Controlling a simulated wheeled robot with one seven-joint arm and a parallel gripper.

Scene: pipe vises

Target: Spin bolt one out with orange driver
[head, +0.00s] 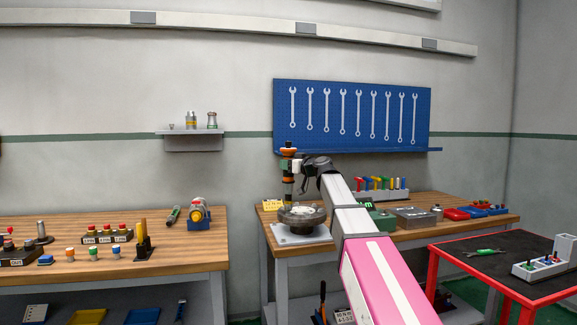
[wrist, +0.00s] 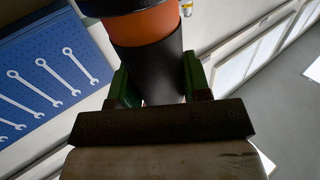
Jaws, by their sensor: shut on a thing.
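The orange driver (head: 288,152) stands upright above the workbench, with orange bands and a black body. My gripper (head: 293,170) is shut around its black body from the right side. In the wrist view my gripper (wrist: 155,88) has its green-padded fingers on both sides of the black body of the driver (wrist: 146,55), with the orange band above. Below the driver is a dark round fixture (head: 302,218) with a pale top, on a grey base plate (head: 292,238). The driver's lower end is over the fixture's left rear part. Bolt one cannot be made out, nor whether the driver touches it.
A yellow block (head: 272,204) lies behind the fixture. A green box (head: 381,220) and a grey case (head: 416,217) stand to the right. A blue wrench board (head: 352,118) hangs behind. A red-framed cart (head: 478,270) is at right, another bench (head: 180,243) at left.

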